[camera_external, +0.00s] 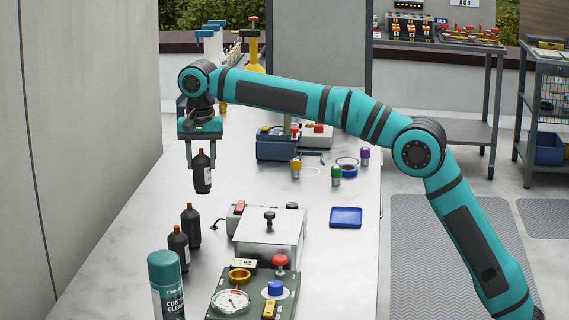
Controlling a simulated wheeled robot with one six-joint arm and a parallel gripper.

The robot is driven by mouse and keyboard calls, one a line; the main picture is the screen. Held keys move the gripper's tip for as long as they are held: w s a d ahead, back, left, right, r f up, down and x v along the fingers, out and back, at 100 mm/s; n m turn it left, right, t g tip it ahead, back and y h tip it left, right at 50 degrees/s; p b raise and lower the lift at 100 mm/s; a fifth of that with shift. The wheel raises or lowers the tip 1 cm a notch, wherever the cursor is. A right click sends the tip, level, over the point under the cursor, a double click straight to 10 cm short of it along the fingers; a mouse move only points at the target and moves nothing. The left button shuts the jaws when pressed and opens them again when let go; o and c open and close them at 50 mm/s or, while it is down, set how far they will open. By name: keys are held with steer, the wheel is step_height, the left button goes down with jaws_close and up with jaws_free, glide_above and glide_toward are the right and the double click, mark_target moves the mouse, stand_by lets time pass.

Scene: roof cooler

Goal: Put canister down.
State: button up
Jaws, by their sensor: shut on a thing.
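A dark canister with a narrow neck and a pale label (202,176) hangs upright in my gripper (201,155). The two gripper fingers are shut around its upper part, one on each side. The canister appears to be above the white worktop (147,215), near its left side; the exact gap below it is hard to tell. Two similar dark canisters, one farther back (191,226) and one nearer the camera (178,248), stand upright on the worktop, nearer the camera than the held one.
A teal spray can (165,285) stands at the front left. A metal box (269,240) and a gauge panel (254,293) are to its right. A blue tray (346,217) lies at the right. Small coloured-top bottles (336,176) stand farther back. Worktop between held canister and box looks clear.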

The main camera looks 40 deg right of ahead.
mark_target(201, 149)
steer(key=shift+f, duration=4.05)
steer(key=shift+f, duration=0.1)
steer(key=o, duration=1.2)
steer(key=shift+c, duration=0.2)
step_height(201, 149, up, 12)
steer(key=shift+f, duration=0.2)
steer(key=shift+r, duration=0.35)
steer(key=shift+d, duration=0.15)
